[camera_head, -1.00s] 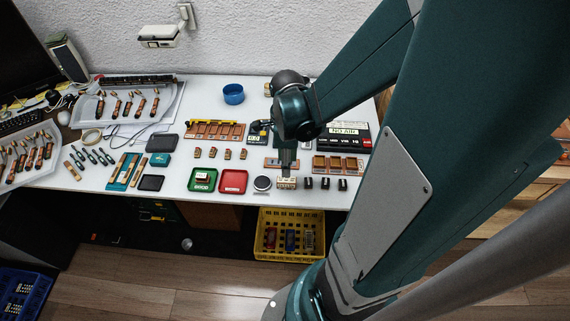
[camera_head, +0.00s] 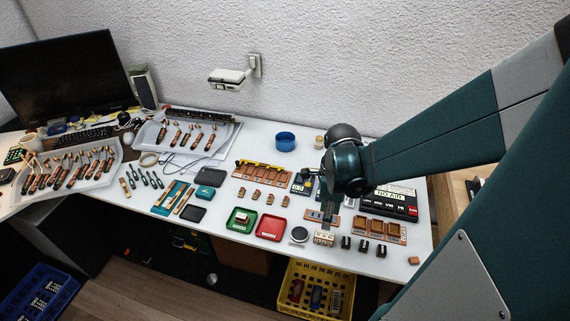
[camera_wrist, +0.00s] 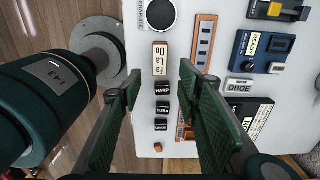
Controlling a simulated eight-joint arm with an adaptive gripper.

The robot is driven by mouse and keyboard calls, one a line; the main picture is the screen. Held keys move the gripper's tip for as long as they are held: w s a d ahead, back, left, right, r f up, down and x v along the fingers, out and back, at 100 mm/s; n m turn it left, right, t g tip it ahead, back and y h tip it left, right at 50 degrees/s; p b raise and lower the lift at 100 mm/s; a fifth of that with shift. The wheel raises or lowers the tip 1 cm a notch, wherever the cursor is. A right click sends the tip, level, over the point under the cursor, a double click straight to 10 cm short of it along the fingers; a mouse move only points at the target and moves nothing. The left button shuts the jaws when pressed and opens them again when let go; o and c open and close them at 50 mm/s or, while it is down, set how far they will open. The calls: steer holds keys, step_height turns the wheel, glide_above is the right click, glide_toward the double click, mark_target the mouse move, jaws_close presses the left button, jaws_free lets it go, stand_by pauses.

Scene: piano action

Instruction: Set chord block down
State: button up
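The chord block (camera_head: 324,238), a small cream block, sits at the front of the white table. In the wrist view its Do La Fa face (camera_wrist: 159,58) shows between the two green fingers, with clear gaps on both sides. My gripper (camera_head: 328,217) is just above and behind it in the head view.
Black blocks (camera_head: 363,247) stand in a row to the block's right, and a round dark disc (camera_head: 299,235) is to its left. Red (camera_head: 271,228) and green (camera_head: 241,220) trays lie farther left. A slotted wooden holder (camera_head: 379,229) is behind right. The table's front edge is close.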

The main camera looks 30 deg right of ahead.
steer(key=w+a+r+n+t, duration=0.1)
steer(key=a+r+n+t, duration=0.6)
steer(key=a+r+n, duration=1.1)
steer(key=n, duration=0.9)
steer(key=shift+w+r, duration=0.25)
steer(key=shift+r, duration=0.05)
